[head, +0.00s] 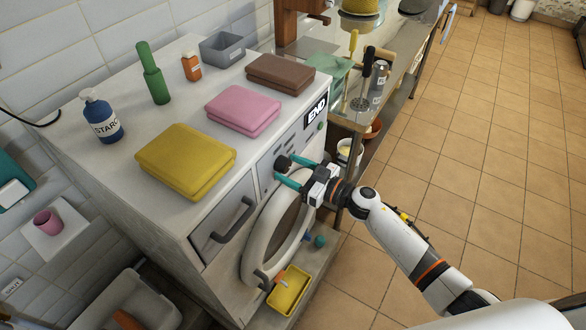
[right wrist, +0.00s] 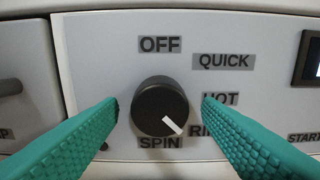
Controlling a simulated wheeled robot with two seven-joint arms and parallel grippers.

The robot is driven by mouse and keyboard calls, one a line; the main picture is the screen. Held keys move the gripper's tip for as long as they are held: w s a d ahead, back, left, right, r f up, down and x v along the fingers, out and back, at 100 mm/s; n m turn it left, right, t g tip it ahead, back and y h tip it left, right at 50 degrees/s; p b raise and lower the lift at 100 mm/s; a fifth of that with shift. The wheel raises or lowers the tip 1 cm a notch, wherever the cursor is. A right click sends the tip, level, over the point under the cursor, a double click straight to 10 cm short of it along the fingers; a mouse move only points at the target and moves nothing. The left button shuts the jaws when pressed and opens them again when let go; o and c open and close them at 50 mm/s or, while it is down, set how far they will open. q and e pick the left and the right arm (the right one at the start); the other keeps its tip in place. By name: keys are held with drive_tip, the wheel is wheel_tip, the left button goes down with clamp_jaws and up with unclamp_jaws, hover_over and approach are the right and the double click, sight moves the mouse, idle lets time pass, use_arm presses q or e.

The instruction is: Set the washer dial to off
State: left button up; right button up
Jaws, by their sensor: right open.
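The washer (head: 215,215) is a white front-loader with a control panel along its top front. Its dial (right wrist: 160,103) is a black round knob with a white pointer mark, aimed down and right, between the SPIN label (right wrist: 160,143) and a partly covered label starting "RI". The OFF label (right wrist: 160,44) is straight above the knob. In the head view the dial (head: 282,162) is small and dark. My right gripper (head: 286,170) is open, its teal fingers on either side of the dial; in the wrist view gaps show between fingers and knob. My left gripper is not in view.
The washer's display (head: 316,110) reads END. The round door (head: 262,240) is below the panel, beside a drawer handle (head: 232,220). Folded yellow (head: 185,160), pink (head: 243,110) and brown (head: 281,73) cloths lie on top. A cluttered bench stands at right; tiled floor is open beyond.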

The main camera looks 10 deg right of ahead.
drive_tip(key=c, duration=1)
